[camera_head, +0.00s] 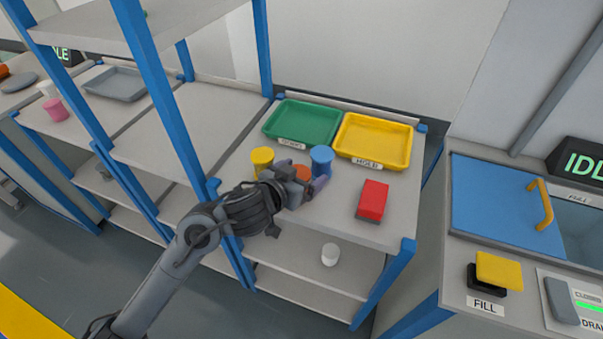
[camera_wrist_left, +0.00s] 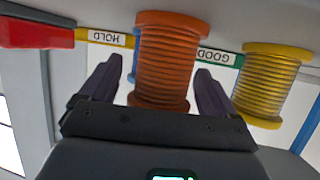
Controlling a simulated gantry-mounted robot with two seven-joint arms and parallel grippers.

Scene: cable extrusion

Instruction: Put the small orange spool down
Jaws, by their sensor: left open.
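The small orange spool (camera_head: 301,173) shows in the head view on the shelf top, partly hidden by my left gripper (camera_head: 303,186). In the left wrist view the orange spool (camera_wrist_left: 168,62) appears upside down with the rest of the picture, between the two dark fingers of my left gripper (camera_wrist_left: 155,88). The fingers are apart, with a gap visible on each side of the spool. The spool seems to stand upright on the shelf surface. My right gripper is not seen in either view.
A yellow spool (camera_head: 262,160) and a blue spool (camera_head: 321,160) stand close by on either side. Behind are a green tray (camera_head: 270,127) and a yellow HOLD tray (camera_head: 340,144). A red block (camera_head: 372,198) lies to the right. The shelf front (camera_head: 330,221) is clear.

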